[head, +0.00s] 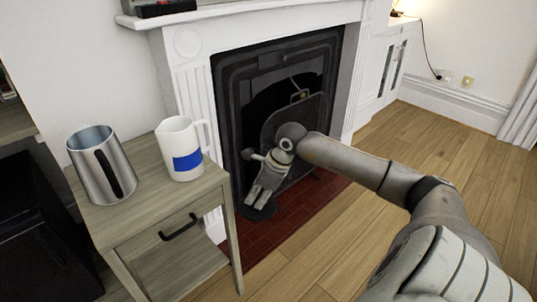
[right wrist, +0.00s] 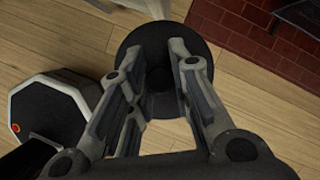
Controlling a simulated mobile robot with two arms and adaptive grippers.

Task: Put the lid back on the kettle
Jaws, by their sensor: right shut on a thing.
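The kettle (head: 101,168) is a brushed-metal vessel with a dark handle, upright on the small wooden side table. Its top is open with no lid on it. The lid (head: 258,212) is a dark round disc. My right gripper (head: 261,196) is shut on it and holds it in the air in front of the fireplace, to the right of the table. In the right wrist view the lid (right wrist: 150,36) shows behind and between the fingers of the right gripper (right wrist: 160,62). The part gripped is hard to make out. My left gripper is not in view.
A white jug (head: 181,155) with a blue patch stands on the side table (head: 149,205), right of the kettle, between it and my right gripper. The fireplace (head: 280,95) is behind my right gripper. Wooden floor (head: 480,160) is open to the right.

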